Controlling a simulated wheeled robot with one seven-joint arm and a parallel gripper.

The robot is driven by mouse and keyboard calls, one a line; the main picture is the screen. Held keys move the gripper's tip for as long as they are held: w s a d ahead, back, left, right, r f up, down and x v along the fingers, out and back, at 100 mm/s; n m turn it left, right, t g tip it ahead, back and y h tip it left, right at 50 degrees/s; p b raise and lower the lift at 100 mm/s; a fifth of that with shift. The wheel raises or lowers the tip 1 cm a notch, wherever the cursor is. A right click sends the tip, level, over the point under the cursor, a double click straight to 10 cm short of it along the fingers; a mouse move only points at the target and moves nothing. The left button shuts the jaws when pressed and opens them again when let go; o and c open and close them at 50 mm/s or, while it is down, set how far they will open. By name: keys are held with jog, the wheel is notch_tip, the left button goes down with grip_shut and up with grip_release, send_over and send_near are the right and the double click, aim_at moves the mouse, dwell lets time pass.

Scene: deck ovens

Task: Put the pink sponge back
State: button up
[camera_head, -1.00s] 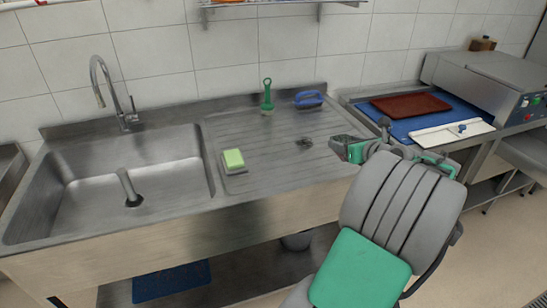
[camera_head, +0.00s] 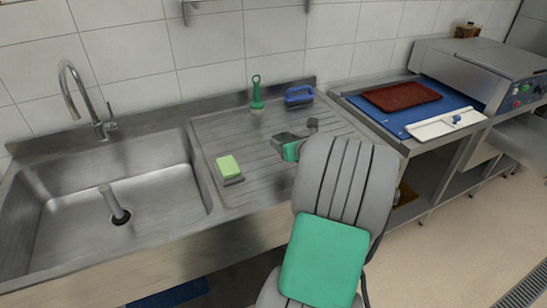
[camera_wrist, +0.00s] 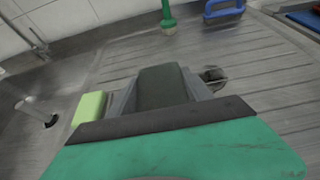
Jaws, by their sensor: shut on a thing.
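My gripper (camera_head: 297,136) is over the ribbed drainboard, right of the light green sponge and in front of the brushes. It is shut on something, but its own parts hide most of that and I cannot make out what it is. In the wrist view, grey gripper parts (camera_wrist: 163,87) fill the middle. No pink sponge can be seen in either view. A light green sponge (camera_head: 228,166) sits on a dark grey base on the drainboard, near the basin's right edge. It also shows at the left in the wrist view (camera_wrist: 89,108).
The drainboard (camera_head: 220,135) adjoins a sink basin (camera_head: 150,185) with a tap (camera_head: 95,110). A green-handled brush (camera_head: 256,95) and a blue-handled brush (camera_head: 299,95) stand at its back. Right are a brown tray (camera_head: 401,97), a white board (camera_head: 446,123) and a steel machine (camera_head: 480,70).

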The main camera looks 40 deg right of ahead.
send_over(275, 165)
jog(key=f, duration=0.5)
jog(key=shift+a, duration=0.2)
jog(key=shift+d+f, duration=0.1)
jog(key=shift+f, duration=1.15)
jog(key=shift+f, duration=0.1)
jog(key=o, duration=1.6)
jog(key=shift+c, duration=0.2)
